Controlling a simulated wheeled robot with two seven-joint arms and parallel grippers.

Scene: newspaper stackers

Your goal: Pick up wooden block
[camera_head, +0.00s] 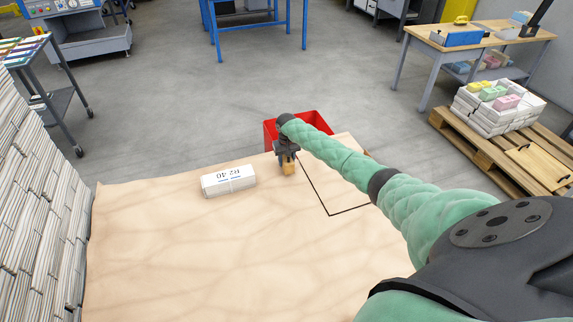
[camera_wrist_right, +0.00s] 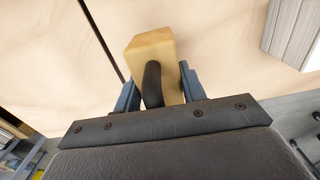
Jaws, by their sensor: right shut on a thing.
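The wooden block (camera_head: 289,168) is small and light brown, at the far edge of the paper-covered table (camera_head: 210,250). My right gripper (camera_head: 288,158) is above it, with its fingers around it. In the right wrist view the block (camera_wrist_right: 151,50) sits between the two blue fingers of my right gripper (camera_wrist_right: 157,85), which is shut on it. A dark curved part covers some of the block there. I cannot tell whether the block touches the table. My left gripper is not in view.
A white bundle marked "R2 40" (camera_head: 228,181) lies left of the block. A black outline (camera_head: 333,214) marks the table to the right. A red bin (camera_head: 318,121) stands behind the table edge. Newspaper stacks (camera_head: 40,200) line the left side.

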